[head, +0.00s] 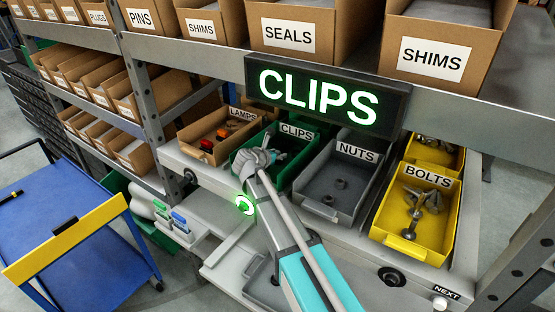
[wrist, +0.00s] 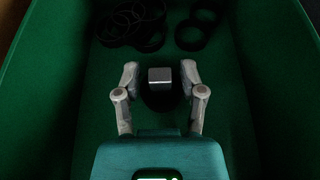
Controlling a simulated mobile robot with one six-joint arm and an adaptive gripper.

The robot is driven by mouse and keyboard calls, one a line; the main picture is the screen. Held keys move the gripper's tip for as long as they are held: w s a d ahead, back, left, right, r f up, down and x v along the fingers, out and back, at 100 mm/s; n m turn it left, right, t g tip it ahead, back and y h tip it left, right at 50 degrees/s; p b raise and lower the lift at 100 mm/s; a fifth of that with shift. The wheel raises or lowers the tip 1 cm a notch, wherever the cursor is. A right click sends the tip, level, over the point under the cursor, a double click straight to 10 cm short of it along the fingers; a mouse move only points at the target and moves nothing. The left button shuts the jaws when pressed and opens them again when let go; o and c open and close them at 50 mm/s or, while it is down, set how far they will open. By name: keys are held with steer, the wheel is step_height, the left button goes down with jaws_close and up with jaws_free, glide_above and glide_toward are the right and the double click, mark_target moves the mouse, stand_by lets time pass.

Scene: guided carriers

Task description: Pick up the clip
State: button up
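The green bin labelled CLIPS (head: 290,176) stands on the shelf between the LAMPS and NUTS bins in the head view. My gripper (head: 254,157) reaches down into its near part and hides much of the inside. In the wrist view the green walls (wrist: 55,95) surround my gripper (wrist: 159,70). Its two fingers are apart. Between them lies a clip (wrist: 160,76), a dark ring with a small silvery block; its lower part is dim. I cannot tell whether either finger touches it. Several dark rings (wrist: 134,22) lie at the bin's far end.
A lit CLIPS sign (head: 318,96) hangs above the bins. An orange-brown LAMPS bin (head: 192,136) is left, a grey NUTS bin (head: 322,190) right, then yellow bins (head: 402,243). A green-lit button (head: 244,204) is on the shelf front. A blue cart (head: 60,215) stands at left.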

jaws_close()
steer(key=shift+r, duration=0.2)
step_height(320, 180, up, 3)
steer(key=p, duration=0.3)
steer(key=s+a+r+p, duration=0.9)
steer(key=a+p, duration=0.1)
steer(key=shift+s+a+r, duration=0.15)
steer(key=shift+a+r, duration=0.05)
steer(key=shift+r, duration=0.15)
stand_by(0.7)
